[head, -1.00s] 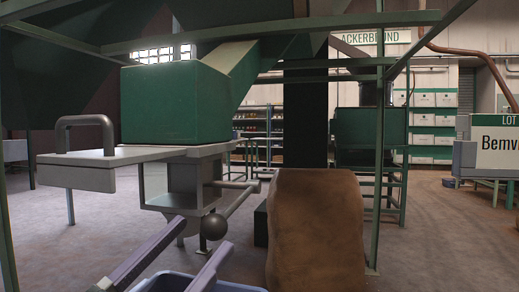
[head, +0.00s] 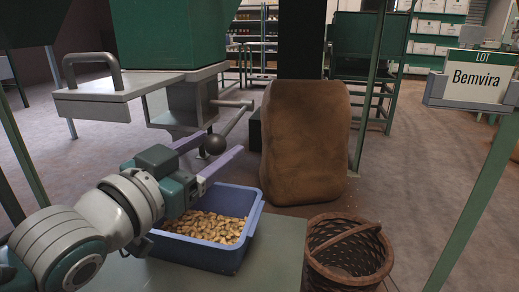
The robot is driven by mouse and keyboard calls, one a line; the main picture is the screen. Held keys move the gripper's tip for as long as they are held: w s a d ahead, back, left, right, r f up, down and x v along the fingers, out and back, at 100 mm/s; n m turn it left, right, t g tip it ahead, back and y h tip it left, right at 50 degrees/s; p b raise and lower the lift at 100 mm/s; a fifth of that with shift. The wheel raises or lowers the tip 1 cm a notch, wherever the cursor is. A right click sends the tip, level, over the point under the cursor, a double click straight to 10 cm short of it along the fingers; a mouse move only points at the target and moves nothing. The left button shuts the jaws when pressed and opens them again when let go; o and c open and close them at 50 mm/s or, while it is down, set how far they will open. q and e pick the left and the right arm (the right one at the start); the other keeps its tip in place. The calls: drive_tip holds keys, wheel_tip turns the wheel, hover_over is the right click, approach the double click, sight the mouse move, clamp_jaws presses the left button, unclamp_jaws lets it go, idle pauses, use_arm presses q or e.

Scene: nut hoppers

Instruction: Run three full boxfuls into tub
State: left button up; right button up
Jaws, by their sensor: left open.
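A blue tub (head: 254,222) stands on a grey-green surface below the hopper, with a layer of nuts (head: 212,226) in it. Above and behind it is the metal measuring box (head: 194,104) under the green hopper (head: 168,32). A slide plate (head: 105,98) with a dark loop handle (head: 92,62) sticks out to the left. A lever with a dark ball knob (head: 215,144) comes off the box's right side. My left gripper (head: 212,158) is open, its two fingers on either side of the ball knob; I cannot tell whether they touch it. My right gripper is not in view.
A brown sack (head: 306,142) stands behind the tub. A wicker basket (head: 346,250) is on the floor to the right. A sign reading Bemvira (head: 478,80) is at the right, near a green post (head: 480,205). Open floor lies between the sack and the post.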

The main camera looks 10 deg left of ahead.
use_arm(q)
drive_tip(key=shift+w+d, duration=0.2)
drive_tip(key=shift+w, duration=0.5)
clamp_jaws()
idle(1.0)
